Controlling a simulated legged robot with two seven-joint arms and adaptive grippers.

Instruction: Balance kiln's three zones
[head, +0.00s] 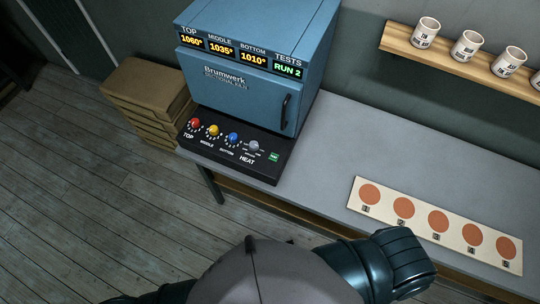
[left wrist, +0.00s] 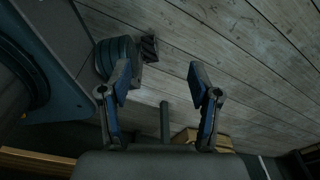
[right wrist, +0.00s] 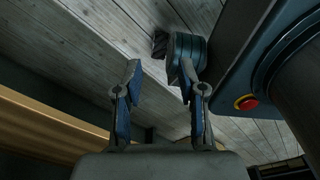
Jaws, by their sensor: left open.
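The blue kiln (head: 245,85) stands on the grey table, its door shut. Its displays (head: 221,49) read TOP 1060°, MIDDLE 1035°, BOTTOM 1010° and TESTS RUN 2. On the black control panel (head: 235,165) in front are a red TOP knob (head: 195,124), a yellow MIDDLE knob (head: 213,131), a blue BOTTOM knob (head: 233,138), a grey HEAT knob (head: 254,146) and a green button (head: 274,156). My left gripper (left wrist: 160,85) is open and empty above the floor in the left wrist view. My right gripper (right wrist: 163,85) is open and empty in the right wrist view. Neither gripper shows in the head view.
A pale board (head: 432,241) with several orange discs lies on the table at right. Several white labelled cups stand on a wooden shelf (head: 460,61) at the back wall. Stacked brown slabs (head: 147,88) stand left of the kiln. The table (head: 335,145) between kiln and board is clear.

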